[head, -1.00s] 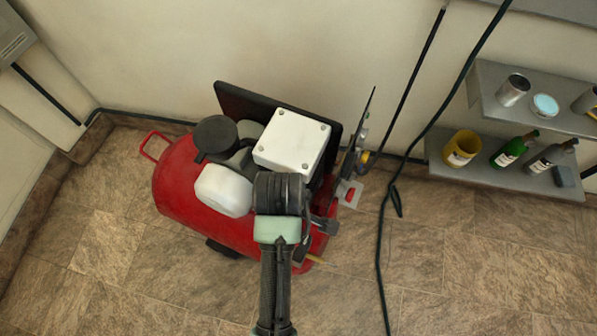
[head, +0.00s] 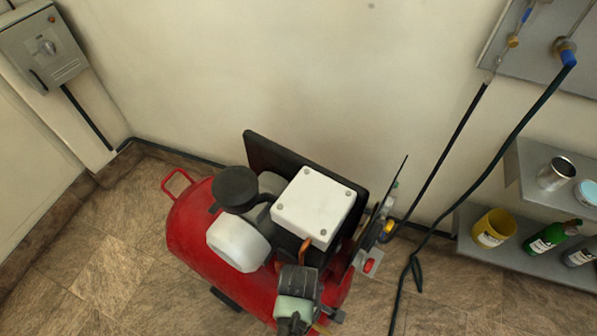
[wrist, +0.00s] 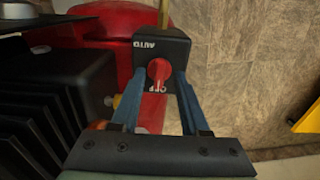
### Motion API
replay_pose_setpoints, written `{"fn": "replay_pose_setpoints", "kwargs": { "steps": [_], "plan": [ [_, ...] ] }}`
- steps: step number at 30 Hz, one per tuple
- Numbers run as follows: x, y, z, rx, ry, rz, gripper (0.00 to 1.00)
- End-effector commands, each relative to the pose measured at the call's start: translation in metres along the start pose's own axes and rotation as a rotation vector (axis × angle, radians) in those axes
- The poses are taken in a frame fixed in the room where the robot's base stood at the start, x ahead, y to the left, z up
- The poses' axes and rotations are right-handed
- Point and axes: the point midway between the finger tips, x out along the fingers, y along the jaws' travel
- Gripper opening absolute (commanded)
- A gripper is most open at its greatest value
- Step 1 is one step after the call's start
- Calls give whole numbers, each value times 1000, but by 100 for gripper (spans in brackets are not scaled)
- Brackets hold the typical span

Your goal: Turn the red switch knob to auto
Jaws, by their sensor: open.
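The red switch knob (wrist: 158,70) is on the front of a black switch box (wrist: 176,47) in the wrist view. An upside-down AUTO label is at the box's upper left, and a white OFF marking is just below the knob. My gripper (wrist: 160,77) is open. Its two blue fingers reach to either side of the knob, with gaps visible; contact cannot be told. In the head view my gripper (head: 298,285) is over the right end of the red compressor tank (head: 190,235), and the knob is hidden.
A white box (head: 314,207), a black filter (head: 236,188) and a black panel (head: 300,165) rise from the compressor. A hose (head: 475,160) hangs at the right, near a shelf (head: 520,262) with bottles. Open floor lies at the lower left.

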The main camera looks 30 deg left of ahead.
Motion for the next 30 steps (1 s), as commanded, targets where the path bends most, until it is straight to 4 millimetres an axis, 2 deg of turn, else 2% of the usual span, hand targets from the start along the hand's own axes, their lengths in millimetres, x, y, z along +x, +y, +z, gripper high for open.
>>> {"fn": "replay_pose_setpoints", "kwargs": {
  "steps": [10, 11, 18, 30],
  "plan": [
    [4, 0, 0, 0, 0, 1, 45],
    [4, 0, 0, 0, 0, 1, 41],
    [4, 0, 0, 0, 0, 1, 0],
    [4, 0, 0, 10, 0, 0, 0]
  ]
}}
